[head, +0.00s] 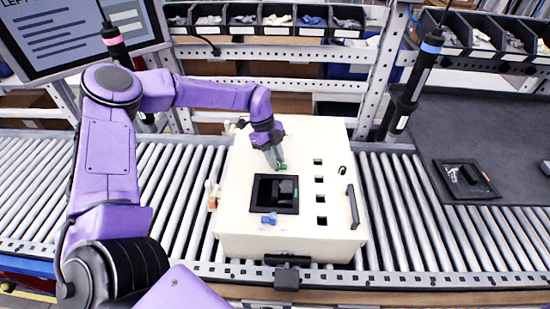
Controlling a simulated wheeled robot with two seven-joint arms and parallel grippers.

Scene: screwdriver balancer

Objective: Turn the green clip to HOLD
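The green clip (281,167) is a small green piece on the top face of a white box (240,235), just beyond a square black recess (265,190). My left gripper (275,160) points down with its fingertips right at the green clip and partly covers it. Whether the fingers are closed on the clip or only beside it is too small to tell. A blue clip (270,218) sits on the near side of the recess. No HOLD marking is readable. My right gripper is not in view.
The box stands on a roller conveyor (400,215). A black handle (352,206) is on its right side. Two screwdrivers hang, one red-banded (115,42) at left, one blue-banded (425,60) at right. A dark work surface (500,125) lies at right; bins line the back.

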